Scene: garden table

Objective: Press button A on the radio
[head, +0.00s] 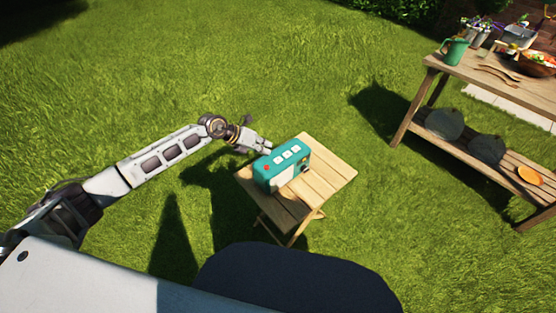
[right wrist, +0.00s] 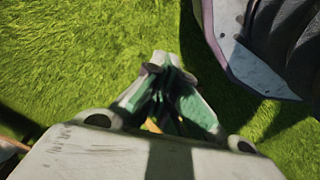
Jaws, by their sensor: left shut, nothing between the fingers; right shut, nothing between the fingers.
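The teal radio (head: 264,180) stands on a small wooden folding table (head: 330,178). Its top has a row of white buttons (head: 286,154) and a red button (head: 266,168) at the left end. The letters on them are too small to read. My left gripper (head: 264,147) is shut and empty, just behind the radio's top edge near the white buttons. I cannot tell whether it touches the radio. My right gripper (right wrist: 172,68) is shut and empty in the right wrist view, above grass; it is not visible in the head view.
A wooden shelf table (head: 445,68) stands at the right, with a green pitcher (head: 454,51), a food bowl (head: 537,63) and dark round items below. Open grass (head: 220,75) surrounds the small table.

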